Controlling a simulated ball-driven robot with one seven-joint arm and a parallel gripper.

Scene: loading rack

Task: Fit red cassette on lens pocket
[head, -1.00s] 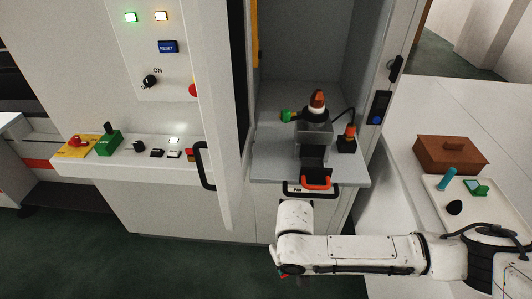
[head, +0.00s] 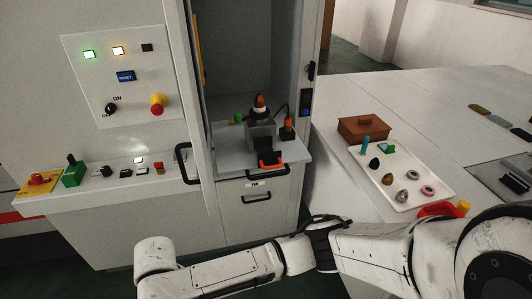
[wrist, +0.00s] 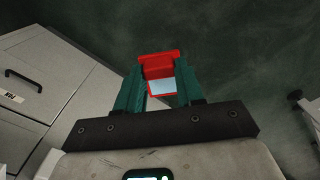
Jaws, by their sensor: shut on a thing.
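My gripper (wrist: 161,95) is in the wrist view, its two green fingers shut on the red cassette (wrist: 159,57). The cassette has a red flange at its far end and a pale window between the fingers. It is held above the dark green floor, apart from the cabinet. The gripper and cassette are not visible in the head view, where my white arm crosses the bottom. A grey fixture with an orange-topped lamp (head: 260,103) stands on the cabinet shelf. A black holder with an orange-red handle (head: 270,162) is at its front. I cannot tell which part is the lens pocket.
The open cabinet door (head: 200,100) stands left of the shelf (head: 222,146). Drawers are below. A white tray (head: 435,180) with small parts and a brown box (head: 363,129) are on the right bench. A control panel (head: 115,80) is at left.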

